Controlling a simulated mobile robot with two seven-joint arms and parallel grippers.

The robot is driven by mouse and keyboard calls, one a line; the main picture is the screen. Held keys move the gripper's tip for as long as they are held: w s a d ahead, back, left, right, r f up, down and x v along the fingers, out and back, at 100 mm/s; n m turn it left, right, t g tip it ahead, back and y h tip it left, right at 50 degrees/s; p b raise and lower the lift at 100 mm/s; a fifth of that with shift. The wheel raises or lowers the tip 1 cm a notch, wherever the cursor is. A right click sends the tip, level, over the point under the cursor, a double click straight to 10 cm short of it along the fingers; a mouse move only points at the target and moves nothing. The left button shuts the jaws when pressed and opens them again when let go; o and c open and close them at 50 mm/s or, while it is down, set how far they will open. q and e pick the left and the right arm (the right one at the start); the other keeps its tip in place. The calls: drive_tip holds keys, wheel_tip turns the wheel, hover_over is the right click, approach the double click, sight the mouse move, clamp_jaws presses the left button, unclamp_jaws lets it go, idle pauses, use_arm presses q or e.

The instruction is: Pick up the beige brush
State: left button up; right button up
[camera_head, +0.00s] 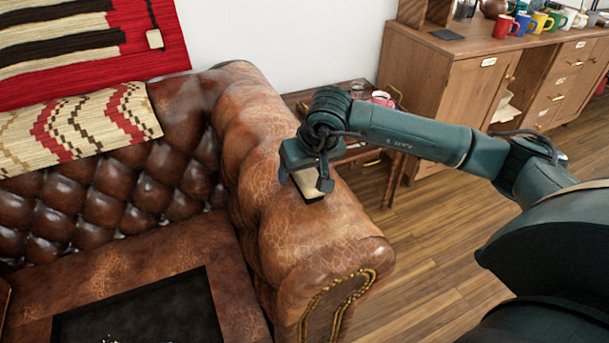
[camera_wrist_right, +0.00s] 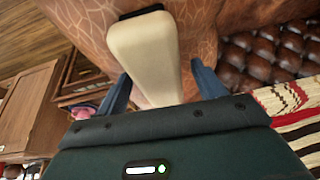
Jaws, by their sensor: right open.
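The beige brush (camera_head: 308,184) lies on top of the sofa's brown leather arm in the head view. In the right wrist view the beige brush (camera_wrist_right: 148,55) shows as a long pale block with a dark edge at its far end. My right gripper (camera_head: 307,188) is over the brush. Part of the brush is hidden by the gripper body. My left gripper is not in view.
The leather sofa arm (camera_head: 250,135) is directly below my right gripper. A dark tray-like panel (camera_head: 150,312) lies on the seat. A small side table (camera_head: 350,92) stands behind the arm. A wooden cabinet (camera_head: 440,75) carries several mugs. Wooden floor is clear at right.

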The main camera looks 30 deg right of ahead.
drive_tip(key=shift+f+b, duration=0.2)
drive_tip(key=shift+b, duration=0.2)
drive_tip(key=shift+c, duration=0.6)
drive_tip(key=c, duration=1)
wheel_tip(320, 180, up, 11)
drive_tip(key=shift+f+p, duration=0.2)
drive_tip(key=shift+p, duration=0.45)
drive_tip(key=o, duration=0.5)
drive_tip(key=shift+c, duration=1.6)
drive_tip(key=shift+f, duration=0.15)
